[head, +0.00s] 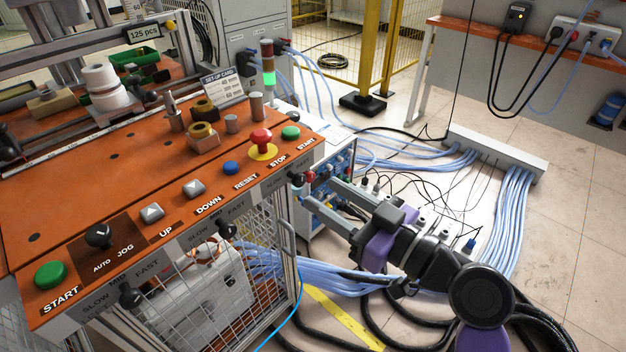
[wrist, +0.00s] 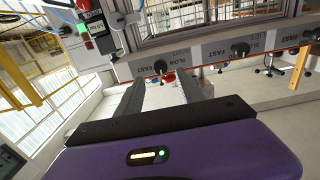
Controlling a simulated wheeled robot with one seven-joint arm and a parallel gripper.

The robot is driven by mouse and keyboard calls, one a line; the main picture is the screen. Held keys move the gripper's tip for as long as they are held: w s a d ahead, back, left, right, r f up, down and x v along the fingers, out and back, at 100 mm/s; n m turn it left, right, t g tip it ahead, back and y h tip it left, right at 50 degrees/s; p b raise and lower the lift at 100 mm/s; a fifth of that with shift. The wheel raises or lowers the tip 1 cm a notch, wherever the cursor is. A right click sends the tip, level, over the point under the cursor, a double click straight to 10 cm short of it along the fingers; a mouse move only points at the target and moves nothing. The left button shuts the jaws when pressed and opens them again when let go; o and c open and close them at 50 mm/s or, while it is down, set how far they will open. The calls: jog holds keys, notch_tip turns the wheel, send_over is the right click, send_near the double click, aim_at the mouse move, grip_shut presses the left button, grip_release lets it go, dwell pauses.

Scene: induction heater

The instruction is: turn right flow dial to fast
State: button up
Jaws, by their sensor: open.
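The right flow dial (head: 297,179) is a black knob on the front panel, under the STOP and START buttons, beside a SLOW/FAST label. In the wrist view, which is upside down, the right dial (wrist: 160,67) shows beyond and between the fingertips. I cannot tell where its pointer is. My gripper (head: 317,193) is open and empty in front of the panel's right end. Its two grey fingers point at the dial, apparently with a gap left. In the wrist view my gripper (wrist: 160,78) has a finger on each side of the dial.
The middle dial (head: 227,230) and left dial (head: 131,296) sit along the same panel. A red stop button (head: 261,140) and other buttons stand on the orange tabletop (head: 90,170). A wire-mesh guard (head: 245,300) lies below. Blue hoses and black cables cover the floor.

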aim_at(302, 181)
jog(key=shift+x, duration=2.8)
grip_shut()
